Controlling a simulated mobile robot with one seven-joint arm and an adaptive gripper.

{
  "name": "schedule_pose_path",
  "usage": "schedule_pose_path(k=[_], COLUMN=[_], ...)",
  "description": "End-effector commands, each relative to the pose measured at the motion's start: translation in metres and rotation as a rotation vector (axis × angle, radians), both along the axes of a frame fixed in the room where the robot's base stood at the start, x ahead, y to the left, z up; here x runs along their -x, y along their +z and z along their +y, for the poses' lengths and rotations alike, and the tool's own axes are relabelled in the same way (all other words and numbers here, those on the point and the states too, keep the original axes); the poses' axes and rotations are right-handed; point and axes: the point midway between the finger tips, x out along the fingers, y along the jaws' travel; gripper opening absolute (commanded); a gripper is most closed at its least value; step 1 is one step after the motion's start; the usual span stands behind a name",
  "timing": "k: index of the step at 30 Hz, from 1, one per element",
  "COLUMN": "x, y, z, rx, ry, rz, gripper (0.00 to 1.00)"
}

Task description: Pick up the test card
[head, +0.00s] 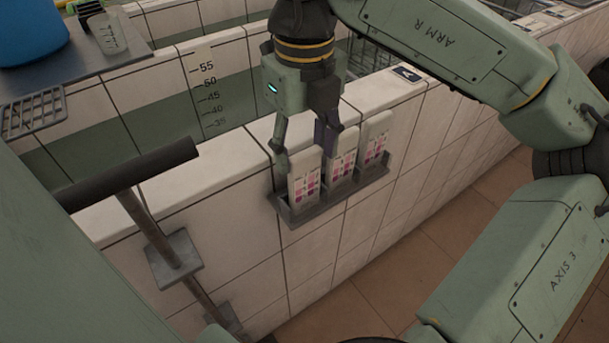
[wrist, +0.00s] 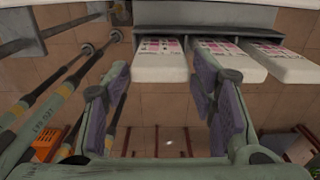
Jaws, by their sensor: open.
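Three white cards with pink and purple colour charts stand side by side in a grey rack on the tiled wall: a left card (head: 304,186), a middle card (head: 343,160) and a right card (head: 376,140). They also show in the wrist view as left (wrist: 160,68), middle (wrist: 225,60) and right (wrist: 287,62). I cannot tell which one the task names. My gripper (head: 304,152) is open and empty, pointing down at the left card's top. In the wrist view its fingers (wrist: 165,108) are spread, with the left card between their directions. Contact cannot be told.
The grey rack (head: 335,199) hangs on the white tiled wall (head: 345,237). A dark rail handle (head: 130,175) stands at left. A blue bucket (head: 30,32) and a beaker (head: 107,35) sit on a bench. Poles (wrist: 62,88) and an orange crate (wrist: 45,142) show in the wrist view.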

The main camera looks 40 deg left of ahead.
Motion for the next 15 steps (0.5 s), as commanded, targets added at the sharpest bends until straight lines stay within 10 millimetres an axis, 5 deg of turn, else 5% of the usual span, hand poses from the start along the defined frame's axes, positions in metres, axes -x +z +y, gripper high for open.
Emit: schedule_pose_path(k=[11,15], x=[0.0003,0.0003], y=[-0.0147,-0.0145], z=[-0.0001,-0.0001], rx=[-0.001,-0.001], ry=[-0.001,0.0], rz=[0.0,0.0], gripper=[0.52,0.42])
